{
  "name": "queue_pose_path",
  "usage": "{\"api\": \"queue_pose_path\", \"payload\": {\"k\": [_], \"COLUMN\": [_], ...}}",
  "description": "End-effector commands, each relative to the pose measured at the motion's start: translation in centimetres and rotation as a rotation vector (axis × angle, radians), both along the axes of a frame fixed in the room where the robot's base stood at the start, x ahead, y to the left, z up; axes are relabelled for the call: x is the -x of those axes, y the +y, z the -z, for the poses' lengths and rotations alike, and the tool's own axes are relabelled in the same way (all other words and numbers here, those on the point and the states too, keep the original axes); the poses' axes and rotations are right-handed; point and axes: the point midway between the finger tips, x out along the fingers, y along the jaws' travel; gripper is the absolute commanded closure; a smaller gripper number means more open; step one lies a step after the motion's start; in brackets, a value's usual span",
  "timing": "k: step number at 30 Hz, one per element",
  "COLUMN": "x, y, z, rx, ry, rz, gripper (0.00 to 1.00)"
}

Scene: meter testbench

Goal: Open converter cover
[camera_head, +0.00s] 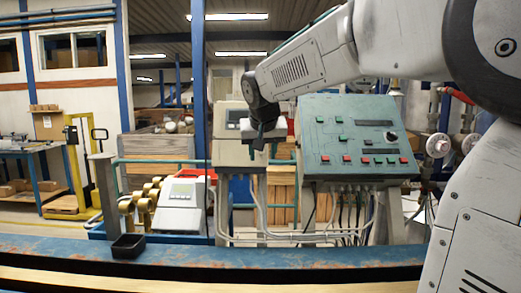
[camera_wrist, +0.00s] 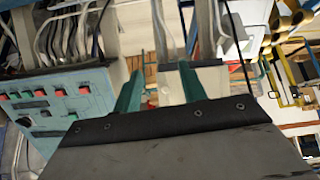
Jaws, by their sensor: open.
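A beige box (camera_head: 228,150) with a small dark display in its upper part stands left of the green control panel; it looks like the converter. Its front looks closed, though my gripper hides part of its right side. My gripper (camera_head: 258,141) is in front of that right side, pointing down in the head view. In the wrist view my gripper (camera_wrist: 160,70) has its two green fingers apart, with part of the beige box (camera_wrist: 171,88) showing between and beyond them. Nothing is held. I cannot tell whether a finger touches the box.
The green control panel (camera_head: 340,112) with red and green buttons stands close right of my gripper. Grey conduits (camera_head: 262,215) run below. A white device (camera_head: 181,192) with a screen sits lower left beside yellow fittings. A blue beam (camera_head: 200,256) crosses the front, bearing a black tray (camera_head: 128,246).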

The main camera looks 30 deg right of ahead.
Motion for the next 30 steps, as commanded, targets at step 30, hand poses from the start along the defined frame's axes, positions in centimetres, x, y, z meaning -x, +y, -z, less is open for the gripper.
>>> {"api": "queue_pose_path", "payload": {"k": [30], "x": [-13.8], "y": [-8.3], "z": [2.4], "rx": [0.038], "ry": [-0.162], "rz": [0.099], "gripper": [0.58]}}
